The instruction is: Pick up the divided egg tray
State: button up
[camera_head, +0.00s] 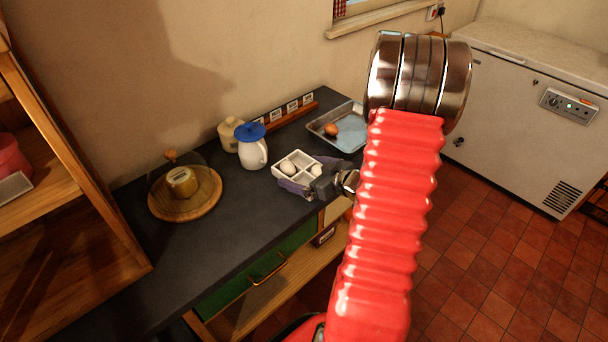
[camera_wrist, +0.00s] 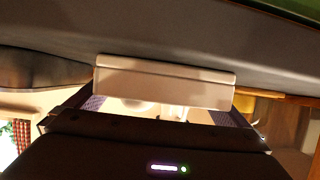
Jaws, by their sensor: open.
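The divided egg tray (camera_head: 298,158) is white and sits on the dark counter, with two white eggs showing in its compartments. My gripper (camera_head: 306,175) is at the tray, its purple fingers showing at the tray's near left and far right sides. In the wrist view the tray's plain pale side (camera_wrist: 165,84) spans the space between the fingers (camera_wrist: 163,104). The jaws are open, and I cannot tell whether either finger touches the tray. My arm hides part of the counter to the right.
A metal tray (camera_head: 322,122) with a brown egg and a blue sheet lies behind. A white jug (camera_head: 253,155) with a blue top and a cream pot (camera_head: 229,136) stand left of the egg tray. A round wooden board (camera_head: 205,200) holds a domed item. A white chest freezer (camera_head: 510,100) stands right.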

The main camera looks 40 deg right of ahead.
dwell(0.4)
jog(key=c, duration=1.1)
